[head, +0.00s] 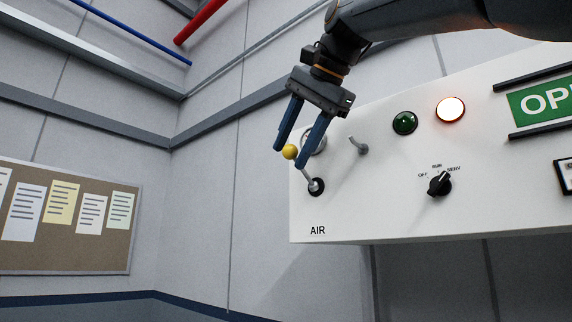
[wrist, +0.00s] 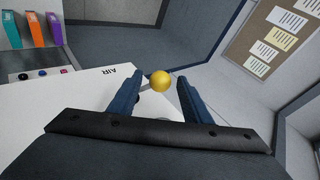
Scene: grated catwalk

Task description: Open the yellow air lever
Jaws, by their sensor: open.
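The yellow air lever is a grey stick with a yellow ball knob (head: 290,152) on its end. It rises from a round dark base on the left end of the white panel, above the label AIR, and tilts up and to the left. My gripper (head: 291,152) is open, and its two blue fingers reach down around the knob. In the wrist view the knob (wrist: 160,81) sits between the fingertips, with a gap on each side. Part of the lever's stick is hidden there.
The white panel (head: 340,220) also bears a grey toggle (head: 358,146), a green lamp (head: 404,123), a lit lamp (head: 450,109) and a black rotary switch (head: 439,184), all right of the lever. A round gauge is partly hidden behind my finger. A notice board (head: 120,258) hangs at left.

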